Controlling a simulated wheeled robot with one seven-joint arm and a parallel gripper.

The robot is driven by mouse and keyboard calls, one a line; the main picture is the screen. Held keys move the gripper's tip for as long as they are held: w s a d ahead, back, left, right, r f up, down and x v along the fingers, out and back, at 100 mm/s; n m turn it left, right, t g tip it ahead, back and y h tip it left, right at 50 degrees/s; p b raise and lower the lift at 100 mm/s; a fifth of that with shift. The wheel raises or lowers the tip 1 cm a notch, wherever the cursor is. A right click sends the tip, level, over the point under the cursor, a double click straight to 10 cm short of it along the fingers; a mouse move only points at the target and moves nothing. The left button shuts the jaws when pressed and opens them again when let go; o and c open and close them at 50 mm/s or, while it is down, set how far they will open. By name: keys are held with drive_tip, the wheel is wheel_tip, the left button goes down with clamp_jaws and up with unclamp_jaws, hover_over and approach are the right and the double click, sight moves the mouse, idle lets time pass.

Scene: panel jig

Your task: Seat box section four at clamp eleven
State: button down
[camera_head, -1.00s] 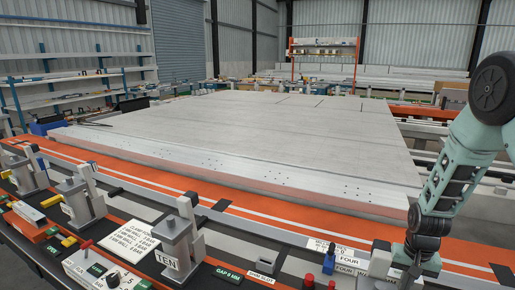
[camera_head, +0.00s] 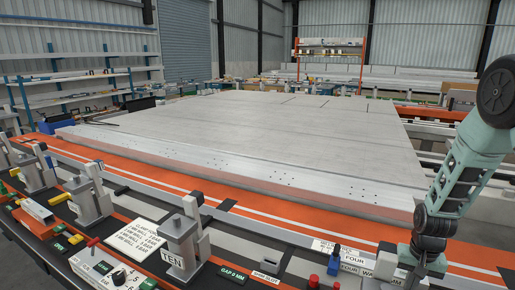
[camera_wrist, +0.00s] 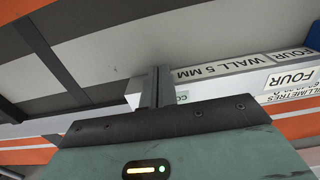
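Box section four (camera_wrist: 225,70) is a pale bar labelled "FOUR" and "WALL 5 MM". It runs from the middle to the right in the wrist view, and its labelled face (camera_head: 356,268) shows at lower right in the head view. My gripper (camera_wrist: 157,88) has its narrow grey fingers against the bar near its left end, overlapping it in the picture. I cannot tell whether they grip it or only stand in front. In the head view my wrist hides the bar's right part. Clamp ten (camera_head: 182,245) stands left of it. I cannot make out clamp eleven.
A large grey panel (camera_head: 270,135) lies behind an orange strip (camera_head: 300,228). More clamps (camera_head: 85,200) line the bench at left.

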drive_tip(key=shift+s+a, duration=0.3)
drive_tip(key=shift+s, duration=0.4)
wheel_tip(320, 180, up, 8)
drive_tip(key=p, duration=0.6)
idle(0.3)
drive_tip(key=s+a+r+n+t, duration=0.1)
drive_tip(key=s+a+r+n, duration=0.3)
drive_tip(key=r, duration=0.5)
drive_tip(key=s+a+r+n+t, duration=0.15)
drive_tip(key=s+a+r, duration=0.25)
drive_tip(key=s+r, duration=0.4)
drive_tip(key=s+a+r+n+g, duration=0.1)
drive_tip(key=s+a+n, duration=0.2)
drive_tip(key=s+a, duration=0.3)
drive_tip(key=s+a+r+n+g, duration=0.1)
drive_tip(key=s+a+r+n, duration=0.1)
drive_tip(key=s+a+n, duration=0.2)
drive_tip(key=s+a, duration=0.3)
drive_tip(key=a, duration=0.5)
drive_tip(key=shift+a+r+y, duration=0.3)
drive_tip(key=shift+a, duration=0.05)
